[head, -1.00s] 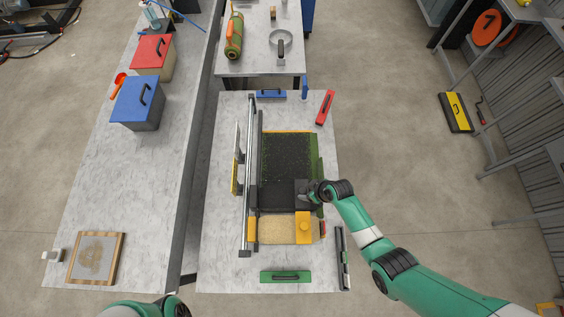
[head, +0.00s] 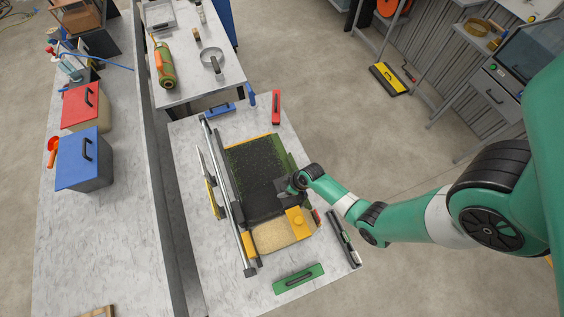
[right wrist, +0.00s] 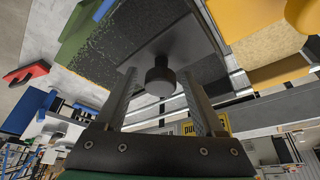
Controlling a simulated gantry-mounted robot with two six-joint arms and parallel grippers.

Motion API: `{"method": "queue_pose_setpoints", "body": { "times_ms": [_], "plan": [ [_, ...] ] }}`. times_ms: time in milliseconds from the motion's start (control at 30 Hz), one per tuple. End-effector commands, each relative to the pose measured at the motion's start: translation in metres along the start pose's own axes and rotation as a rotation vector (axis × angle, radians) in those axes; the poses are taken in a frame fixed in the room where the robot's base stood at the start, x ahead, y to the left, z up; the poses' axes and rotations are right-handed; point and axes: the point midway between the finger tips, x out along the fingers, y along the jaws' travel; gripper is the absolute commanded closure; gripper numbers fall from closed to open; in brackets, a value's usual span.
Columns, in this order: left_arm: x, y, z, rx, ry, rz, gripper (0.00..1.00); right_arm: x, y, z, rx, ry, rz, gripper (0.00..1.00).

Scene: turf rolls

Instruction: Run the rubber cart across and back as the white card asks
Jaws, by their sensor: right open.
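The dark cart (head: 262,207), which I take for the rubber cart, sits at the front end of a bed covered in black crumb (head: 255,168) with a green edge. In the right wrist view the cart's grey-black body (right wrist: 178,43) carries a round black knob (right wrist: 160,80). My right gripper (head: 289,188) is at the cart's right part. In the right wrist view its open fingers (right wrist: 158,85) stand either side of the knob; contact is unclear. A thin white panel (head: 203,165), possibly the card, stands left of the rail; no writing is readable. My left gripper is out of view.
A metal rail (head: 229,200) runs along the bed's left side. A yellow block (head: 295,219) and a sand-coloured tray (head: 272,237) lie in front of the cart. A green handled tool (head: 298,279), a black bar (head: 343,237) and a red tool (head: 276,107) lie around.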

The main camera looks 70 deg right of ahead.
Motion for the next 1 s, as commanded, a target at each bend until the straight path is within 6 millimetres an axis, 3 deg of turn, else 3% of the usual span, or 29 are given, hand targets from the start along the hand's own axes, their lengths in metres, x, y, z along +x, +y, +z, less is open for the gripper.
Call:
{"method": "queue_pose_setpoints", "body": {
  "times_ms": [67,467,1000],
  "plan": [
    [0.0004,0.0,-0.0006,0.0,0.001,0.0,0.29,-0.0005,-0.0001,-0.0004,0.0,0.0,0.0,0.29],
    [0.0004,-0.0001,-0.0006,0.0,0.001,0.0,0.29,-0.0005,-0.0002,-0.0006,-0.001,0.0,0.0,0.99],
    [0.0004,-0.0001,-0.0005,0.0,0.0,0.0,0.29,-0.0004,-0.0003,-0.0006,-0.002,0.0,0.0,1.0]
  ]
}}
